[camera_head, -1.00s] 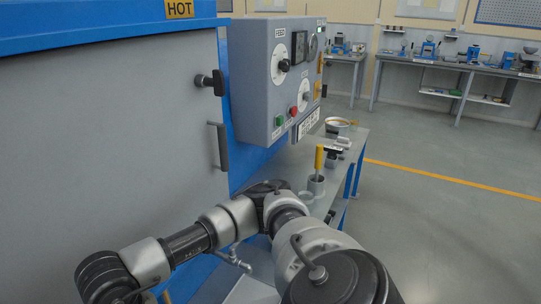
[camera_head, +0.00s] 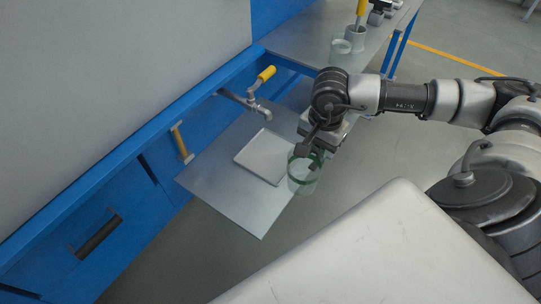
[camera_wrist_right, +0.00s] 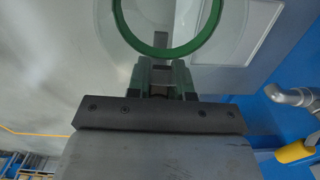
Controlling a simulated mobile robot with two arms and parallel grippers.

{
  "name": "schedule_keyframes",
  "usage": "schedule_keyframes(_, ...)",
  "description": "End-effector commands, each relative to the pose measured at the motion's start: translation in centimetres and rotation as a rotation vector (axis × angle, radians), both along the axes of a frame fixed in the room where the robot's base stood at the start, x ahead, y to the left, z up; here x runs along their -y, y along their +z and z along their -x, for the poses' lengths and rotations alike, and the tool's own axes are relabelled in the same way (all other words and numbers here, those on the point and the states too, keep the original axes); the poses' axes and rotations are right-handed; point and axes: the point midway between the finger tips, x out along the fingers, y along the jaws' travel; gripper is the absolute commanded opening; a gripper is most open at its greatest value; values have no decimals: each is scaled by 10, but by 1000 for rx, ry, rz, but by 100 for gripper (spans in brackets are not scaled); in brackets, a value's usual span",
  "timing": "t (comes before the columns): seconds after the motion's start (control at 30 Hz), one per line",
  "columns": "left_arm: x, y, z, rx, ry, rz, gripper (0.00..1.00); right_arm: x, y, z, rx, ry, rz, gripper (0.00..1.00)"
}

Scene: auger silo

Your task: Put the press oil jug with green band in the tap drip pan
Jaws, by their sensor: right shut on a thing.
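The press oil jug (camera_head: 302,184) is clear with a green band around its top. My right gripper (camera_head: 312,152) is shut on the jug's rim and holds it upright. In the right wrist view the green band (camera_wrist_right: 165,50) shows as a ring just beyond the fingers. The drip pan (camera_head: 262,157) is a shallow pale square tray on the grey shelf, below the tap (camera_head: 247,103) with its yellow handle. The jug is beside the pan's right edge, near the shelf's edge. I cannot tell whether it touches the shelf. My left gripper is out of view.
The grey shelf (camera_head: 225,195) extends from the blue press frame. A bench (camera_head: 300,42) behind it holds another clear vessel (camera_head: 341,52) and a grey cup (camera_head: 355,38) with a yellow-handled tool. A blue drawer front with a dark handle (camera_head: 95,233) is at the lower left.

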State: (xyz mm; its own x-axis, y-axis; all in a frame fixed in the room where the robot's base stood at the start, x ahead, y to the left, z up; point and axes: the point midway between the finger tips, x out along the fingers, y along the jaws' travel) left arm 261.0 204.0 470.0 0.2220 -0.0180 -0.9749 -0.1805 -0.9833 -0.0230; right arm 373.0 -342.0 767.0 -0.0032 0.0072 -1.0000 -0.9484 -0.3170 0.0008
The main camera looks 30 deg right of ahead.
Motion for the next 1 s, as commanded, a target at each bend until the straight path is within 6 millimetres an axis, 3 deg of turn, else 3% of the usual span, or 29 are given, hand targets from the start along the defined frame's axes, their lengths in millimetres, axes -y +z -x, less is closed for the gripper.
schedule_keyframes(0.03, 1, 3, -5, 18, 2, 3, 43, 15, -22, 2, -1, -93, 6, 0)
schedule_keyframes(0.2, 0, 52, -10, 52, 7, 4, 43, 56, -49, 7, -1, -389, 4, 0)
schedule_keyframes(0.47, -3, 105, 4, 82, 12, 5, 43, 92, -64, 11, 2, -666, -2, 0)
schedule_keyframes(0.67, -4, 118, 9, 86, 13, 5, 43, 93, -63, 0, 5, -718, -13, 0)
schedule_keyframes(1.0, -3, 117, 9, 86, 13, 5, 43, 62, -62, -70, 5, -714, -16, 0)
